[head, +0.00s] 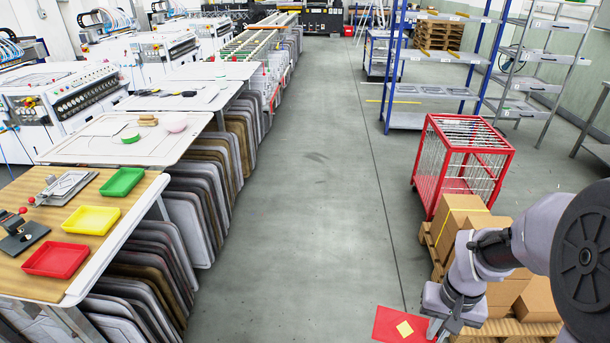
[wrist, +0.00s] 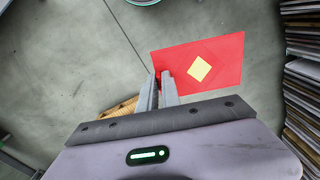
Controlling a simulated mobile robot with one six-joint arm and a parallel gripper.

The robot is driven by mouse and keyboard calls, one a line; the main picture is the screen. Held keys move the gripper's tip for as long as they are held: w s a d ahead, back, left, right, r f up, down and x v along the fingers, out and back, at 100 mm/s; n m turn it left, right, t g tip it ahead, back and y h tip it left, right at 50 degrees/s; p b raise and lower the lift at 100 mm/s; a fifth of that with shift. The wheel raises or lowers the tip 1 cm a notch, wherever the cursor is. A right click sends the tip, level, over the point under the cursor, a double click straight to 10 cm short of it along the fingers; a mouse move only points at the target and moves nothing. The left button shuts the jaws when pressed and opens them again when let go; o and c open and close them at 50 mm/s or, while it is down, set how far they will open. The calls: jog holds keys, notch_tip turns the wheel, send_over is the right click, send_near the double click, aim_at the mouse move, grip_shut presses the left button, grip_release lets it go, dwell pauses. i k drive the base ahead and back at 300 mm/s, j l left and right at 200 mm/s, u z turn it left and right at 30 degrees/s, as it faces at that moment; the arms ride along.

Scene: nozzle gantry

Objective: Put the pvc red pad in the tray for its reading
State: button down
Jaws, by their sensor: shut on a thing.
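The pad is a flat red sheet (head: 397,326) with a yellow diamond on it, at the bottom of the head view. It also shows in the wrist view (wrist: 225,60). My gripper (head: 436,325) is shut on the pad's edge and holds it out over the grey floor. In the wrist view the fingers (wrist: 160,78) meet at the pad's left edge. On the wooden-topped table at the left are a red tray (head: 56,260), a yellow tray (head: 91,220) and a green tray (head: 122,182). All three look empty.
A dark device with a red knob (head: 20,232) and a metal device (head: 65,187) stand beside the trays. Cardboard boxes (head: 460,215) on a pallet and a red cage (head: 463,165) stand at the right. The middle aisle floor (head: 300,200) is clear.

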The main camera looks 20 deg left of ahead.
aim_at(93, 222)
jog(key=i+j+u, duration=0.15)
jog(key=i+u, duration=0.15)
jog(key=u, duration=0.15)
jog(key=i+u, duration=0.3)
jog(key=u, duration=0.15)
jog(key=i+l+u, duration=0.1)
jog(key=i+u, duration=0.35)
jog(key=i+l+u, duration=0.15)
jog(key=u, duration=0.3)
jog(key=i+j+u, duration=0.1)
jog(key=i+u, duration=0.8)
jog(key=i+l+u, duration=0.1)
jog(key=i+u, duration=0.2)
jog(key=u, duration=0.15)
jog(key=i+u, duration=0.25)
jog(key=i, duration=0.2)
